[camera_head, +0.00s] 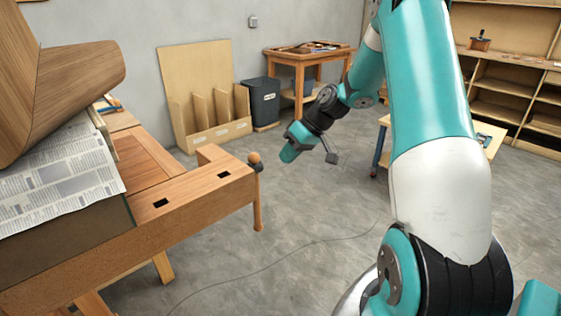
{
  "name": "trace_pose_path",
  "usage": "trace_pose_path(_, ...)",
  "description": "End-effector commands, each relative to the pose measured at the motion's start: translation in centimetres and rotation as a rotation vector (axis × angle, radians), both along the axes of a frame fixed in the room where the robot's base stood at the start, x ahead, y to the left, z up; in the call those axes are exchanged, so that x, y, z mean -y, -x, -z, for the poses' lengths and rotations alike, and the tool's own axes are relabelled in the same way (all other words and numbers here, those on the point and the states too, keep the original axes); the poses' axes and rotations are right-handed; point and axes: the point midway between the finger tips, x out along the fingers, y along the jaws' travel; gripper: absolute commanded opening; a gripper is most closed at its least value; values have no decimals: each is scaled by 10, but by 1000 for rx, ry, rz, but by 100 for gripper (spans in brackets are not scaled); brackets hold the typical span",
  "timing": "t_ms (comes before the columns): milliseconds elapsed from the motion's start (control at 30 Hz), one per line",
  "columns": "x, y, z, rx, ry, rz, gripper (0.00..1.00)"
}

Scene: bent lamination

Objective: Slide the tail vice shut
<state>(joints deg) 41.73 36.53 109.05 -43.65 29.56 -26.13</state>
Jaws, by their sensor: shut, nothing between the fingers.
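The tail vice (197,192) is the wooden end part of the workbench at the left. It has dark square holes in its top. At its end is a dark screw fitting with a round wooden knob (254,157), and a wooden handle (258,207) hangs down from it. I cannot tell how wide the vice's gap is. My gripper (332,157) is small and dark in this view, shut and empty. It is in the air to the right of the vice handle, apart from it.
A bent wood lamination (85,75) and newspaper (65,175) cover the bench's left part. Behind stand a plywood rack (195,90), a dark bin (262,100) and a small table (305,55). A cable (285,258) lies on the otherwise clear floor.

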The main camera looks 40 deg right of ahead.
Motion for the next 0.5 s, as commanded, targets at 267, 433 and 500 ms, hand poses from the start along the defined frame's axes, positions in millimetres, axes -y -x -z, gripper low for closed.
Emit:
trace_pose_path(267, -31, -21, 49, -5, -3, -3, 0)
trace_pose_path(433, -53, -27, 59, -2, 0, -4, 0)
trace_pose_path(500, -62, -26, 60, -2, 0, -2, 0)
